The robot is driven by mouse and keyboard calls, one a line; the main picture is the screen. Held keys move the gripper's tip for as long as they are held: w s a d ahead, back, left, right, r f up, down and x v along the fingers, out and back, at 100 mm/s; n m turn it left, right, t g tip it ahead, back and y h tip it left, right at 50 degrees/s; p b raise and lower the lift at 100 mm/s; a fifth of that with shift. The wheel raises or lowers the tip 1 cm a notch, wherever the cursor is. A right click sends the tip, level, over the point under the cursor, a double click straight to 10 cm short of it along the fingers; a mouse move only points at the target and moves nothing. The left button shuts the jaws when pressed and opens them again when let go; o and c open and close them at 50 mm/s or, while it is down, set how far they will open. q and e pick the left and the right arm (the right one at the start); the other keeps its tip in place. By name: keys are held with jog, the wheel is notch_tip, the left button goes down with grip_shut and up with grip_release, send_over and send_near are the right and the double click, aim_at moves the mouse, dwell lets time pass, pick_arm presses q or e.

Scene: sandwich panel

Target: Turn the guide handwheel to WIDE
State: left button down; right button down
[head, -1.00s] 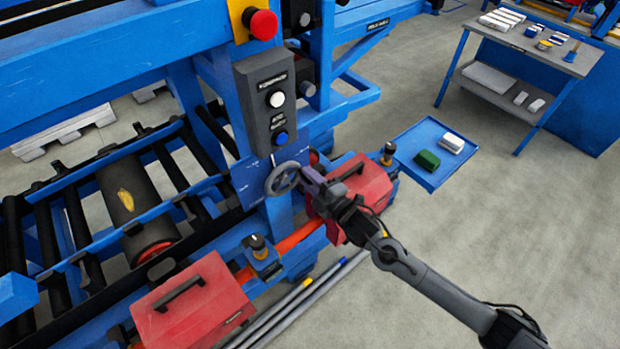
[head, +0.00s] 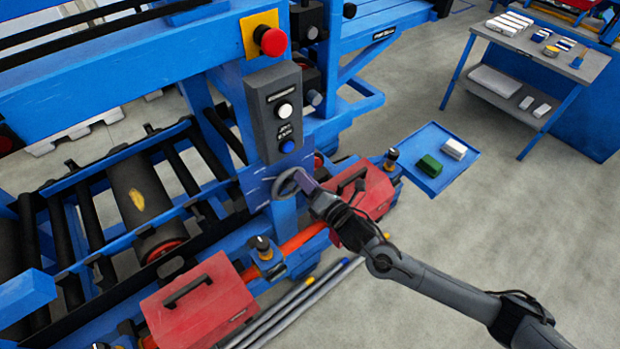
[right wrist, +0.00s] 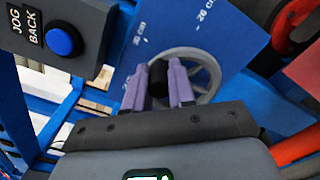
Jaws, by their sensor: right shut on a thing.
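The grey guide handwheel (head: 284,184) is on a blue plate on the machine's front, below the control box. It also shows in the right wrist view (right wrist: 210,74), with a spoked rim. My right gripper (head: 303,182) reaches it from the right, its fingers at the wheel's right side. In the right wrist view, the purple fingers (right wrist: 159,76) are shut on the wheel's black knob (right wrist: 159,80), one on each side. No pointer or WIDE label is readable. My left gripper is not in view.
The control box (head: 275,112) with white and blue buttons is just above the wheel, and a red stop button (head: 273,42) higher. Red boxes (head: 200,300) flank the area below.

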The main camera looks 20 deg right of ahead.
jog(key=a+n, duration=0.1)
jog(key=n, duration=0.1)
jog(key=n+p, duration=0.1)
jog(key=shift+s+a+r+n, duration=0.2)
jog(key=shift+a+r+n, duration=0.15)
jog(key=shift+r+n, duration=0.05)
jog(key=shift+s+a+n, duration=0.1)
jog(key=shift+a+n, duration=0.2)
jog(key=shift+n, duration=0.3)
jog(key=c, duration=0.9)
grip_release()
jog(key=shift+f, duration=0.1)
jog(key=shift+c, duration=0.2)
jog(key=shift+s, duration=0.1)
jog(key=shift+s+d+f, duration=0.1)
jog(key=shift+s, duration=0.1)
jog(key=v, duration=1)
jog(key=shift+b, duration=0.3)
